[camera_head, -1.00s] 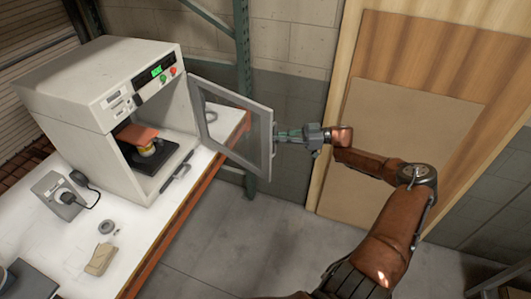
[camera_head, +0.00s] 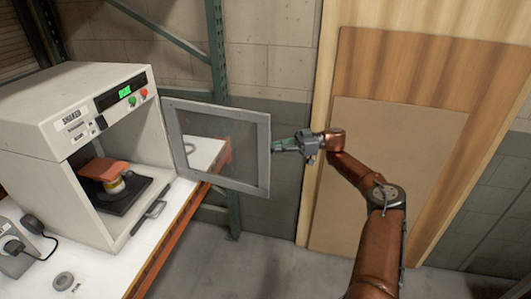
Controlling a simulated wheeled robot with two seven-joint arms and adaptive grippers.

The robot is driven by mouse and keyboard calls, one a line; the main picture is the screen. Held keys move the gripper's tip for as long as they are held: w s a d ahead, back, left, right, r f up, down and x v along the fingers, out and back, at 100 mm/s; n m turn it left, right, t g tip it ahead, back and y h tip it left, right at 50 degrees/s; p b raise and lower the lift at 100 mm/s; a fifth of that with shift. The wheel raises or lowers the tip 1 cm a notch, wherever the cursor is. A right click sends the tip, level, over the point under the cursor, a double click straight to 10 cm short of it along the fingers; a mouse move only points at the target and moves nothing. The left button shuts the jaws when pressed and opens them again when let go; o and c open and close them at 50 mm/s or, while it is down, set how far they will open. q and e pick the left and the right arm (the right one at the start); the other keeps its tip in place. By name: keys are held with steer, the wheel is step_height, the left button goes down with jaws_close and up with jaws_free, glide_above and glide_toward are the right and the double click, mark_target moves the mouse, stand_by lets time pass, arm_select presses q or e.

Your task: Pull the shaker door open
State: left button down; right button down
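The shaker (camera_head: 75,118) is a white box on the white bench at the left. Its door (camera_head: 262,148), a grey frame with a clear pane, stands swung out wide to the right, so the front opening shows. Inside, a can with a yellow band (camera_head: 113,184) sits on a black plate under a reddish-brown pad (camera_head: 103,170). My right gripper (camera_head: 276,147) is at the door's outer edge, its fingertips at or very near the frame. I cannot tell whether its fingers are closed on the frame. My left gripper is not in view.
A handle-like dark bar (camera_head: 149,216) lies at the shaker's front. A grey box with a black plug and cord (camera_head: 14,246) and a grey ring (camera_head: 64,281) are on the bench. A green rack post (camera_head: 217,60) and a wooden panel (camera_head: 395,170) stand behind. Floor is clear right of the bench.

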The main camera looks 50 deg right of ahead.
steer(key=shift+f, duration=0.2)
steer(key=c, duration=2.1)
jaws_free()
steer(key=shift+s+d, duration=0.2)
steer(key=shift+w+a+r, duration=0.15)
steer(key=shift+v, duration=3.75)
